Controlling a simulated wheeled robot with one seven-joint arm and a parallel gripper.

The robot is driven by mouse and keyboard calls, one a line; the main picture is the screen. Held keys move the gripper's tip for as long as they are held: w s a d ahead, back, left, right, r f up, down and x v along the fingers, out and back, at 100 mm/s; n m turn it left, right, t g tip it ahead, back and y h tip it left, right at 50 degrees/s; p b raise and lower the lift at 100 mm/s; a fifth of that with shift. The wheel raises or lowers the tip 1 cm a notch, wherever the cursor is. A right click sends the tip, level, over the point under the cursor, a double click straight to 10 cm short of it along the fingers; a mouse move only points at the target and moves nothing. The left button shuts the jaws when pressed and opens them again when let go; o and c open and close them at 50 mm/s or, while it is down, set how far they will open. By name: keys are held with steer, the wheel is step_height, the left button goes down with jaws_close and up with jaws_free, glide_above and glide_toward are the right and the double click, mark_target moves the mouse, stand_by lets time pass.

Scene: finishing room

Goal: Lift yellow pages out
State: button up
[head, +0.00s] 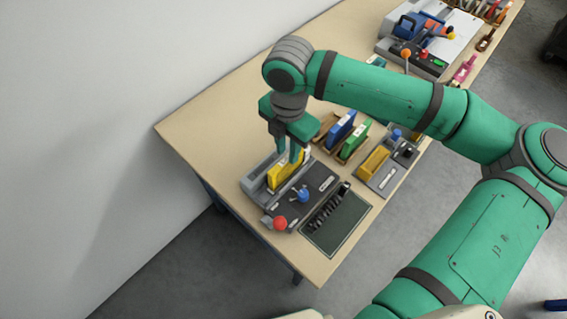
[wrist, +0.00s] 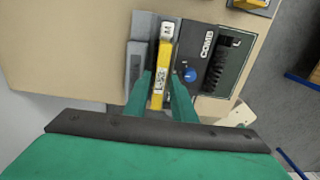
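The yellow pages (head: 276,177) stand upright in the slot of a grey and black binding machine (head: 318,177) at the near end of the bench. In the wrist view the yellow pages (wrist: 162,65) show as a narrow upright strip with a white label. My gripper (head: 289,154) points down over them from above. In the wrist view my gripper's two green fingers (wrist: 161,78) lie one on each side of the yellow pages, very close to them. I cannot tell whether the fingers press on the pages.
The machine has a blue knob (head: 303,195) and a red ball handle (head: 280,223). The bench's left corner is bare.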

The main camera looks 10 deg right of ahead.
mark_target(286, 165)
steer(key=shift+s+d+f, duration=0.35)
steer(key=shift+f, duration=0.65)
steer(key=f, duration=0.1)
steer(key=a+f, duration=0.1)
steer(key=f, duration=0.1)
steer(key=shift+f, duration=0.15)
steer(key=shift+w+f, duration=0.1)
steer(key=shift+f, duration=0.55)
steer(key=shift+c, duration=0.2)
jaws_close()
